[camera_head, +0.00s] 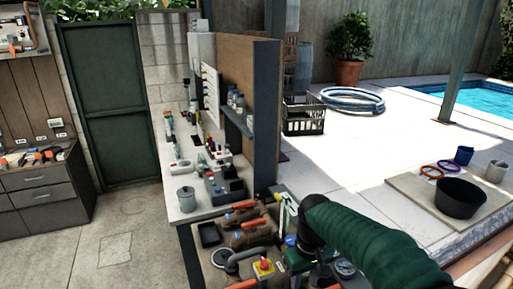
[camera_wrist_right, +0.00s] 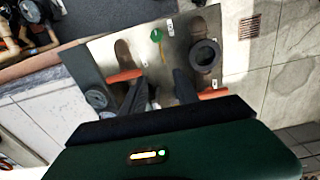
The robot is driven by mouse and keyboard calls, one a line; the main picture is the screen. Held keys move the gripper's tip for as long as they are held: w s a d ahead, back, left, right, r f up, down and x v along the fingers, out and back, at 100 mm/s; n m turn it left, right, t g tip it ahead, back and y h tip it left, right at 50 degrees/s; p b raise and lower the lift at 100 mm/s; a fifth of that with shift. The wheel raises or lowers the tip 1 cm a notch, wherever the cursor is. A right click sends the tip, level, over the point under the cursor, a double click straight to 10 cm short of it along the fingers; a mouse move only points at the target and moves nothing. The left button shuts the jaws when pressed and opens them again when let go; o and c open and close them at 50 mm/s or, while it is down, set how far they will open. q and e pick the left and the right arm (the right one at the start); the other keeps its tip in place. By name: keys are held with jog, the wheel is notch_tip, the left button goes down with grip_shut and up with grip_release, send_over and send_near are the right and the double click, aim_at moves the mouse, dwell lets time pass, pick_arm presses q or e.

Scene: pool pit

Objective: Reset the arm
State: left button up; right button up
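My right arm (camera_head: 365,245), in a green ribbed sleeve, comes in from the lower right in the head view. Its dark wrist end is over the equipment bench (camera_head: 205,262). The right gripper's fingertips cannot be made out clearly there. In the right wrist view, the two dark fingers of my right gripper (camera_wrist_right: 160,84) stand apart above a light panel (camera_wrist_right: 105,50). Nothing shows held between them. Whether they touch anything below cannot be told. My left arm and gripper are not in view.
Orange-handled pipework (camera_head: 245,225) and a red knob on a yellow base (camera_head: 264,266) crowd the bench under the arm. A brown partition (camera_head: 262,100) rises behind it. A black tub (camera_head: 461,198) sits on a slab at right. Open paving (camera_head: 390,130) leads to the pool (camera_head: 465,97).

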jog(key=s+d+f+m+t+b, duration=0.1)
jog(key=s+d+f+m+b, duration=0.1)
jog(key=s+f, duration=0.5)
jog(key=s+d+f+m+t+b, duration=0.1)
jog(key=s+d+f+m+b, duration=0.1)
jog(key=s+d+f, duration=0.3)
jog(key=s+f+b, duration=0.1)
jog(key=s+f, duration=0.2)
jog(key=s, duration=0.3)
jog(key=shift+d, duration=0.25)
jog(key=shift+s, duration=0.1)
